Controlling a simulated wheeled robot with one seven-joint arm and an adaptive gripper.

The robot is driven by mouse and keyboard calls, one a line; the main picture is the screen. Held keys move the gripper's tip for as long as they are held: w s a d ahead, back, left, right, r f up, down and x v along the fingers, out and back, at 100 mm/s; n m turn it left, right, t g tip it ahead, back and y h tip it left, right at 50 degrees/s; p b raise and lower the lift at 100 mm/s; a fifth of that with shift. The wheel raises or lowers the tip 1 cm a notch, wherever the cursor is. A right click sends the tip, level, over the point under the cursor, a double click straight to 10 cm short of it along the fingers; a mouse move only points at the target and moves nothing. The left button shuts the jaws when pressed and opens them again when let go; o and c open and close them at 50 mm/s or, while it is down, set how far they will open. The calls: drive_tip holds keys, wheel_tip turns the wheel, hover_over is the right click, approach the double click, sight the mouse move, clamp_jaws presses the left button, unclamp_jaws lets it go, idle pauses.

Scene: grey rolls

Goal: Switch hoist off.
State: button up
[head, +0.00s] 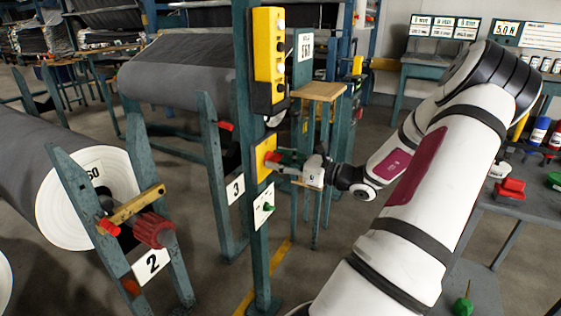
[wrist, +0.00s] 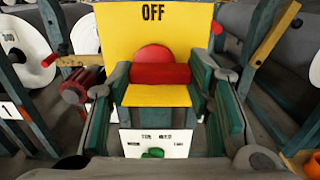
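The hoist switch is a yellow plate (wrist: 155,35) marked OFF at its top, with a red knob (wrist: 160,74) lying level across it. In the head view the plate (head: 261,168) is on a teal post, and the red knob (head: 271,158) faces my gripper (head: 281,164). My gripper's two green-padded fingers (wrist: 160,90) are spread apart, one at each end of the red bar. They are close to the knob's ends; I cannot tell whether they touch. The knob's back and mounting are hidden.
A white panel with a green knob (wrist: 153,153) sits just below the yellow plate. A yellow pendant with buttons (head: 268,60) hangs above it on the post. Grey rolls on teal stands (head: 180,78) lie left. A wooden-topped stool (head: 318,91) stands close behind my gripper.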

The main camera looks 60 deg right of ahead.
drive_tip(key=shift+n, duration=0.3)
drive_tip(key=n, duration=0.4)
drive_tip(key=shift+r, duration=0.1)
drive_tip(key=n+b, duration=0.2)
drive_tip(key=n, duration=0.3)
drive_tip(key=shift+a, duration=0.15)
drive_tip(key=n+b, duration=0.4)
drive_tip(key=shift+a, duration=0.1)
drive_tip(key=n+b, duration=0.4)
drive_tip(key=b, duration=0.1)
drive_tip(key=shift+a+r, duration=0.1)
drive_tip(key=shift+n, duration=0.3)
drive_tip(key=o, duration=1.2)
drive_tip(key=shift+c, duration=0.2)
drive_tip(key=shift+r, duration=0.1)
